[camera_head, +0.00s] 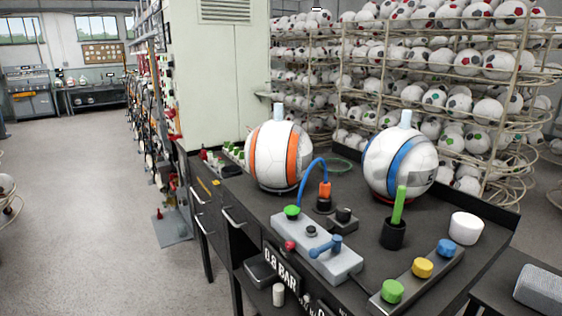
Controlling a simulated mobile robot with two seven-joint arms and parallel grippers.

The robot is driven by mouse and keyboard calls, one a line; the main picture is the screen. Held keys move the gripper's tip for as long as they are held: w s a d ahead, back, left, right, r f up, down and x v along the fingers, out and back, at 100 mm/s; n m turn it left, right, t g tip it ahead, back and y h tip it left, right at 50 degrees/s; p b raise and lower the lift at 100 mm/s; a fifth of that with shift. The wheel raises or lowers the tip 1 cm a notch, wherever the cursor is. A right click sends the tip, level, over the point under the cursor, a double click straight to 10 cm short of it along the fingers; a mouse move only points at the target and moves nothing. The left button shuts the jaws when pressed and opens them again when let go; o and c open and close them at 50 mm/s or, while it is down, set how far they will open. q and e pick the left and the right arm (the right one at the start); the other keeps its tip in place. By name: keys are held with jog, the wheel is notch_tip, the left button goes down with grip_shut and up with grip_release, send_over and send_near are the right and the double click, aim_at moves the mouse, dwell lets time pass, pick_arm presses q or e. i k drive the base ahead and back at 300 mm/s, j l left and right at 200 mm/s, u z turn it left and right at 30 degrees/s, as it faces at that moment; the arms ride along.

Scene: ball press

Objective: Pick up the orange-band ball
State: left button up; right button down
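The orange-band ball (272,155) is white with orange stripes. It stands on the dark workbench (307,221) at the back left, with a pale blue piece (279,111) on its top. A blue-band ball (400,164) sits to its right on a red ring, also with a pale blue piece on top. Neither of my grippers shows in the head view, and nothing touches the orange-band ball from above.
A green stick in a black cup (393,233), a button panel (420,279) and a white cylinder (466,228) stand at right. Ball racks (440,75) fill the back.

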aim_at(279, 153)
jog(key=k+z, duration=0.1)
jog(key=z, duration=1.6)
jog(key=j+z, duration=0.1)
jog(key=z, duration=0.3)
jog(key=j+z, duration=0.1)
jog(key=z, duration=0.7)
jog(key=k+j, duration=0.15)
jog(key=j, duration=0.2)
jog(key=k+j, duration=0.15)
jog(key=j, duration=0.2)
jog(key=k+j+z, duration=0.1)
jog(key=j, duration=0.25)
jog(key=k+j, duration=0.2)
jog(key=j, duration=0.15)
jog(key=k+j, duration=0.15)
jog(key=j, duration=0.2)
